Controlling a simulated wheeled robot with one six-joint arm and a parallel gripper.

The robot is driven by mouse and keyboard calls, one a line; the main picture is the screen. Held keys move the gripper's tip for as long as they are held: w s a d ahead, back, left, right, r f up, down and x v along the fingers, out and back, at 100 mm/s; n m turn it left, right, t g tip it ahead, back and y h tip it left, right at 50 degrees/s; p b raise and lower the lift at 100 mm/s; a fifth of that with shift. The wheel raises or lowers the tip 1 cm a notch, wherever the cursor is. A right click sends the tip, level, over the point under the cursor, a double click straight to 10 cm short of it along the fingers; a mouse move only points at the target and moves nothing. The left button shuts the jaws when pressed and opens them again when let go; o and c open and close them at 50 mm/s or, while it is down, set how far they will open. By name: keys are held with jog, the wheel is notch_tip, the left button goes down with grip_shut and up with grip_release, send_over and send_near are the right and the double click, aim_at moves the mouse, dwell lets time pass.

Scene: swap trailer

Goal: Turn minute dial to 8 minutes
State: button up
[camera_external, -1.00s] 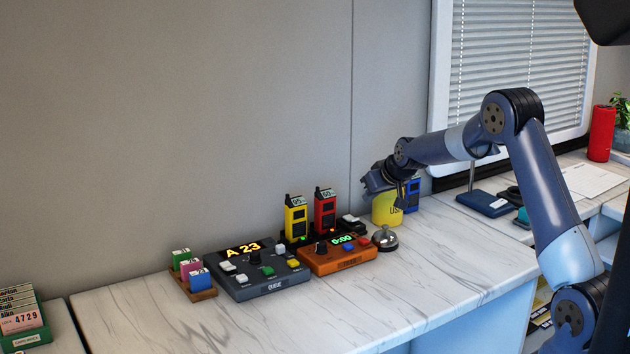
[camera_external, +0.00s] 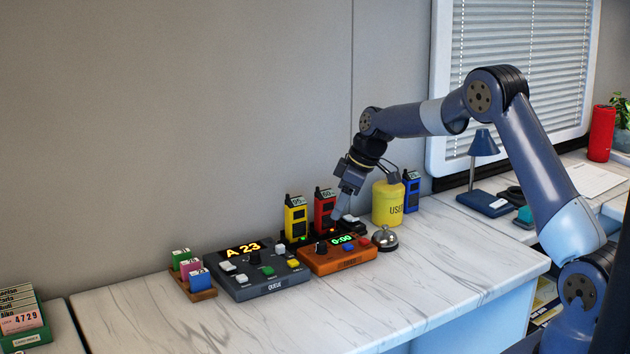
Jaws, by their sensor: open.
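The orange timer box (camera_external: 345,262) sits on the marble counter with a green display (camera_external: 342,240) that reads 0:00. A black dial (camera_external: 321,248) stands on its left part, with blue and red buttons to the right. My gripper (camera_external: 338,221) points down behind and above the timer, close to the red radio and right of the dial. It is open and holds nothing that I can see; its fingertips are small and partly hard to make out.
A grey queue box (camera_external: 262,284) showing A 23 stands left of the timer. Yellow (camera_external: 295,216) and red (camera_external: 325,209) radios stand behind. A silver bell (camera_external: 385,239) and yellow canister (camera_external: 388,204) are to the right. The front counter is clear.

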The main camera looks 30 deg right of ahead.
aim_at(322, 243)
jog(key=p+x, duration=0.1)
jog(key=x, duration=0.9)
jog(key=shift+w+f, duration=0.1)
jog(key=shift+f, duration=0.15)
jog(key=shift+c, duration=0.5)
jog(key=c, duration=0.9)
